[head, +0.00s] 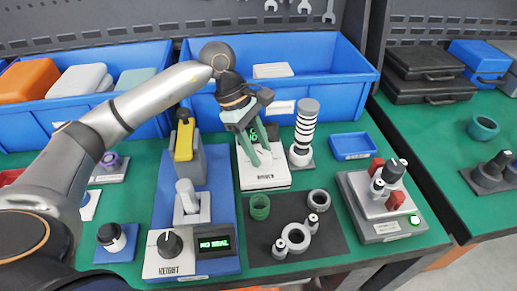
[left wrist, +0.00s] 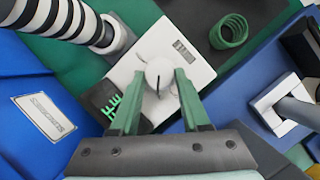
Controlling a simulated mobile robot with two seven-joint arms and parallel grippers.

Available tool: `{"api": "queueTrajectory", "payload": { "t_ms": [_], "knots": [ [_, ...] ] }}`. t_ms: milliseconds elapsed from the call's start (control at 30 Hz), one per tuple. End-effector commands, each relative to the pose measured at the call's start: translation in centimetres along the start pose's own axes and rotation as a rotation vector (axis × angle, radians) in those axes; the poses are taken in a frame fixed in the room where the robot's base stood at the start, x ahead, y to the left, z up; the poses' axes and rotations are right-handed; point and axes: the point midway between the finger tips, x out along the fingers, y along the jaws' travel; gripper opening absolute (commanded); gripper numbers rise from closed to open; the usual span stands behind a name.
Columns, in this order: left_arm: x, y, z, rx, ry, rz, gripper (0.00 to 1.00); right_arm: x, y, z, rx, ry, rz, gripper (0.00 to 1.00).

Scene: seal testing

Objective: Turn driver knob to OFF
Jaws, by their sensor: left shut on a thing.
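The white driver box (head: 264,181) stands on the green table in front of the large blue bin, with a dark display that shows green characters. It also shows in the left wrist view (left wrist: 185,50). Its pale round knob (left wrist: 160,74), with a dark pointer line, sits between the green fingers of my left gripper (left wrist: 159,78). In the head view my left gripper (head: 260,158) reaches down onto the box and hides the knob. The fingers are shut on the knob. I cannot read the pointer's setting. My right gripper is not in view.
A black-and-white ringed post (head: 305,130) stands close right of the box. The blue fixture (head: 225,204) with a "NO SEAL" display (head: 215,244) stands to the left. A green coil (head: 260,207) and several grey rings lie on or by the dark mat (head: 325,238) in front.

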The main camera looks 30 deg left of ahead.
Motion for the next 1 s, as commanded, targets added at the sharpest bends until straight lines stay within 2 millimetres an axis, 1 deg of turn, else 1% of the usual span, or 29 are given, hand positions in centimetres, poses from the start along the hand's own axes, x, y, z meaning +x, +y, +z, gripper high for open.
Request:
{"api": "queueTrajectory", "payload": {
  "t_ms": [67, 433, 467, 500, 700, 900, 1000],
  "knots": [
    [-0.01, 0.06, -0.07, 0.007, 0.002, -0.001, 0.0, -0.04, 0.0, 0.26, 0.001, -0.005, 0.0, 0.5],
    [-0.02, 0.06, -0.08, 0.009, 0.003, -0.002, 0.0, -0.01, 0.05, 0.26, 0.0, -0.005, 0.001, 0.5],
    [-0.02, 0.06, -0.08, 0.009, 0.003, -0.002, 0.49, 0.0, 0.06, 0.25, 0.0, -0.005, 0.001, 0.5],
    [-0.02, 0.06, -0.07, 0.009, 0.002, -0.002, 0.54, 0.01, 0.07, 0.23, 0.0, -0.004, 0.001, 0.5],
    [-0.01, 0.04, -0.05, 0.008, 0.001, -0.002, 0.76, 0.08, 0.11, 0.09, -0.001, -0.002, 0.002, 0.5],
    [0.0, 0.03, -0.03, 0.008, 0.001, -0.003, 0.76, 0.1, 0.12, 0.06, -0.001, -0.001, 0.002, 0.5],
    [-0.32, 0.06, -0.02, 0.008, 0.001, -0.002, 0.76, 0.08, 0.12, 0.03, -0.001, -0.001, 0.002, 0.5]
  ]
}}
